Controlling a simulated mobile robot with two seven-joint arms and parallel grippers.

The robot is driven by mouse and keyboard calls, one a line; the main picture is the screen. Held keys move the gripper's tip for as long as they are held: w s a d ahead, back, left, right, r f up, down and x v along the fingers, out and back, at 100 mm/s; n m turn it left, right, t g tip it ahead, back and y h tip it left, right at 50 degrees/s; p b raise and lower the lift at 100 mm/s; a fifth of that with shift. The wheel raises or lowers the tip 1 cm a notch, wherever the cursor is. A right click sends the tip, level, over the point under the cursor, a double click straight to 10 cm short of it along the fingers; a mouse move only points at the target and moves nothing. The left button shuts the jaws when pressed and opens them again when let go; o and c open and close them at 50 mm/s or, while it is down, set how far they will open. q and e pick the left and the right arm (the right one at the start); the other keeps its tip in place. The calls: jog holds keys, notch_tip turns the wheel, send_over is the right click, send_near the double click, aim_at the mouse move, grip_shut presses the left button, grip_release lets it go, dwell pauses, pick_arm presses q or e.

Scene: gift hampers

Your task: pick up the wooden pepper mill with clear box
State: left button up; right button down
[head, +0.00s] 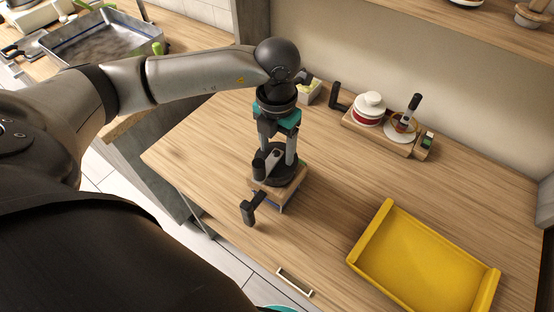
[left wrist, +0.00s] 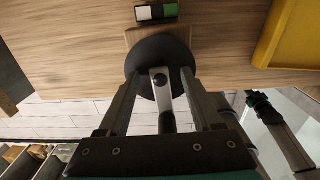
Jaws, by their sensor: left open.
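A silver crank with a black knob lies across the top. The black top (left wrist: 150,54) also shows in the left wrist view.
A yellow tray (head: 414,262) stands at the front right. A black bracket-like thing (head: 250,209) stands left of the mill. The table's middle is clear.

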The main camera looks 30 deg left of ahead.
pick_arm(q)
grip_shut()
dwell(0.4)
jog(key=shift+r, duration=0.1)
dwell(0.8)
